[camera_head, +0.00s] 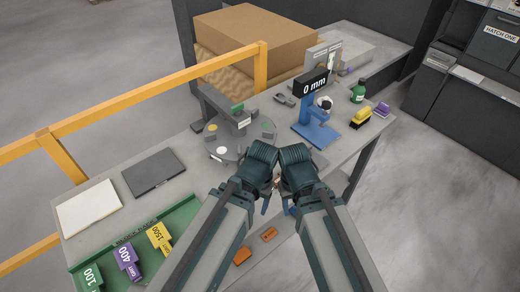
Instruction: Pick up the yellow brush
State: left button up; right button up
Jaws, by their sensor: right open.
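The yellow brush (360,116), a yellow block with a dark underside, lies at the right end of the stone slab (338,160), beside a purple brush (382,109). My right gripper (291,196) is open, mostly hidden under its own wrist, over the front middle of the slab. It is to the left of the yellow brush and nearer to me, clear of it. My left gripper (267,194) is close beside the right one. Its fingers are largely hidden, and I cannot tell whether they are apart.
A blue stand (317,130) with a "0 mm" display stands between my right gripper and the yellow brush. A round grey turntable (226,146) and a green tray (181,218) with labelled blocks are to the left.

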aim_at(362, 116)
jog(key=u, duration=0.35)
jog(key=l+u, duration=0.35)
jog(key=i+l+u, duration=0.1)
jog(key=l+u, duration=0.35)
jog(key=l, duration=0.65)
jog(key=k+l+u, duration=0.1)
jog(key=l, duration=0.65)
jog(key=l+u, duration=0.1)
jog(key=l, duration=0.65)
jog(key=k, duration=0.05)
